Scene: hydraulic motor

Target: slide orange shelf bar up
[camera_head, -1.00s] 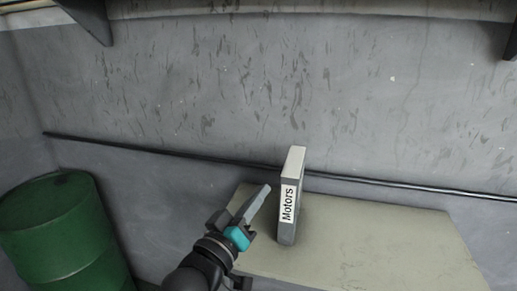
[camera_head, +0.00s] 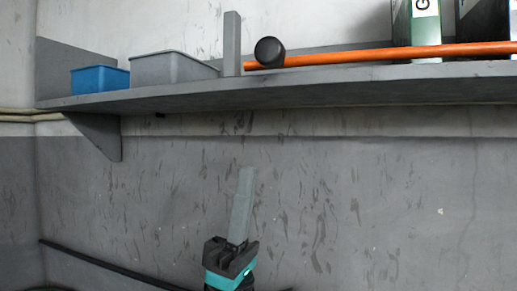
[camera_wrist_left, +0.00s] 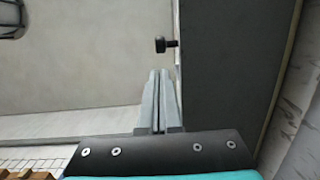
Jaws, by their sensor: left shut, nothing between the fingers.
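The orange bar (camera_head: 390,54) runs along the front of the grey shelf (camera_head: 300,86), with a round black knob (camera_head: 270,52) at its left end. A short grey upright post (camera_head: 232,44) stands just left of the knob. My left gripper (camera_head: 246,170) points up in front of the wall, below the shelf and apart from the bar. Its fingers are shut and empty. In the left wrist view, the shut fingers (camera_wrist_left: 159,72) point towards a black knob (camera_wrist_left: 163,45) at the edge of a dark grey surface, with a gap between. My right gripper is not in view.
On the shelf are a blue bin (camera_head: 100,80), a grey bin (camera_head: 172,68) and a green binder (camera_head: 415,25) behind the bar. A bracket (camera_head: 98,133) holds the shelf at left. The wall below the shelf is clear. A dark pipe (camera_head: 100,264) runs low at left.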

